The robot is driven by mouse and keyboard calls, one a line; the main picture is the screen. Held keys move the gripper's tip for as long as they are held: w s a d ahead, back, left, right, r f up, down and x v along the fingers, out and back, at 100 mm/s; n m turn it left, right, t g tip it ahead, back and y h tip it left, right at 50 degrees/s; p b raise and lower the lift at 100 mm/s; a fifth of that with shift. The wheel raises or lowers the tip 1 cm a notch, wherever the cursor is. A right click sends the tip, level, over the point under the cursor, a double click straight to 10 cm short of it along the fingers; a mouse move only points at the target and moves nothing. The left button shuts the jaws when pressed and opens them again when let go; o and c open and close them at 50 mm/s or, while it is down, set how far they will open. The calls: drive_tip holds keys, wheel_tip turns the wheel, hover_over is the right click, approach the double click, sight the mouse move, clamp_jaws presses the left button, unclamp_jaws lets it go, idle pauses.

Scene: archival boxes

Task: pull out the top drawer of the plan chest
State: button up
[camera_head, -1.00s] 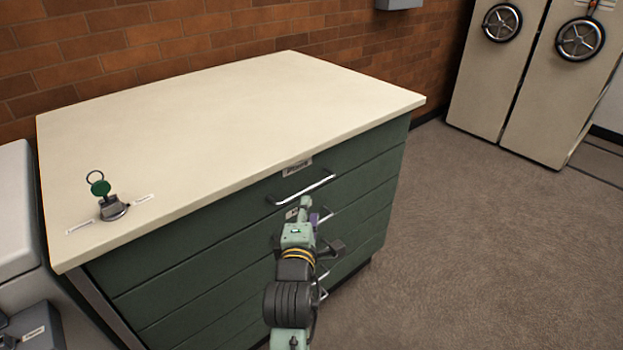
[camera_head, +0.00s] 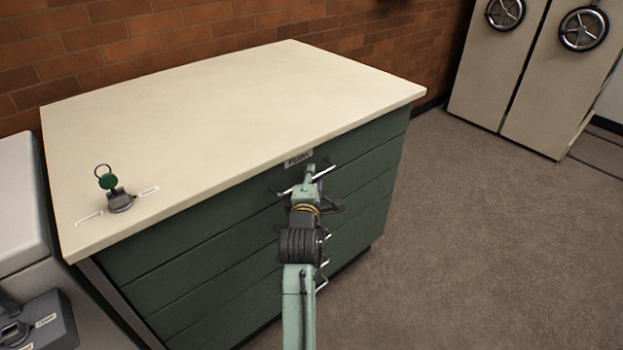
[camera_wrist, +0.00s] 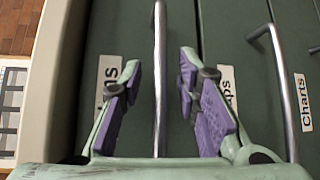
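The plan chest (camera_head: 190,262) is dark green with a cream top. Its top drawer (camera_head: 365,145) is closed, flush with the drawers below, and has a label (camera_head: 298,158) above a metal bar handle (camera_head: 287,192). My gripper (camera_head: 311,172) is at this handle and hides its middle. In the wrist view my gripper (camera_wrist: 158,85) is open, with one purple-padded finger on each side of the top drawer's handle (camera_wrist: 160,50). Gaps show between the bar and both pads. The left finger partly covers the drawer's label (camera_wrist: 110,72).
Lower drawers have similar handles (camera_wrist: 284,85). Grey boxes (camera_head: 20,235) stand at the left. Cabinets with handwheels (camera_head: 545,80) stand at the back right. Carpet at the right is clear.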

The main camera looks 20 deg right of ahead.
drive_tip(key=shift+c, duration=0.2)
clamp_jaws()
idle(0.6)
